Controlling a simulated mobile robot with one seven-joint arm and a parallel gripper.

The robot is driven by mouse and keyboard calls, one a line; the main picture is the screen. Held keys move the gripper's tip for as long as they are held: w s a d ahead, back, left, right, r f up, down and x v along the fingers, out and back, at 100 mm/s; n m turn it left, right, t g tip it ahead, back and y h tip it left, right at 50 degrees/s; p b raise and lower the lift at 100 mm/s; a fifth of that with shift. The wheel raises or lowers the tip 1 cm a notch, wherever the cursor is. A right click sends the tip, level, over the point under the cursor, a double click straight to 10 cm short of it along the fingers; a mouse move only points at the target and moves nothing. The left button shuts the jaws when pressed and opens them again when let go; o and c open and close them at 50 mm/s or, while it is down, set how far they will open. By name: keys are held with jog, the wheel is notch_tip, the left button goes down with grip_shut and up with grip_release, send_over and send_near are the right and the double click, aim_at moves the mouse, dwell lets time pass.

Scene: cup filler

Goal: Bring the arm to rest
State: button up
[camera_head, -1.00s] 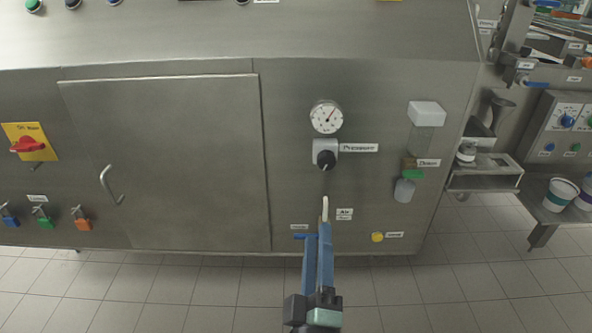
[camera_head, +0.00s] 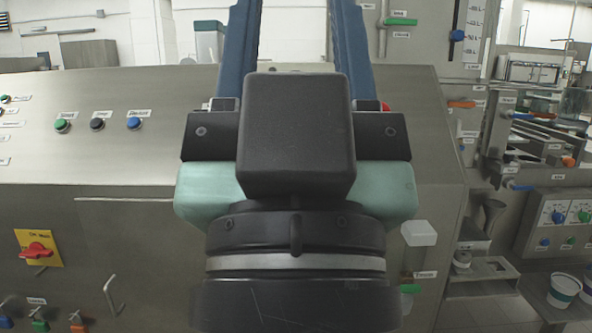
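My gripper (camera_head: 300,40) fills the middle of the head view, close to the camera and pointing up and away. Its two blue fingers stand wide apart, with nothing seen between them. The fingertips run out of the top of the picture. My gripper and wrist hide the middle of the steel machine (camera_head: 120,225), including the place where the pressure gauge and knob were seen earlier.
On the left are a red switch on a yellow plate (camera_head: 36,250), a door handle (camera_head: 112,293) and a row of push buttons (camera_head: 98,124). On the right are a white box (camera_head: 418,233), a control box (camera_head: 560,215) and cups (camera_head: 563,289).

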notch_tip(320, 180, up, 24)
jog(key=p, duration=2.1)
jog(key=shift+p, duration=0.4)
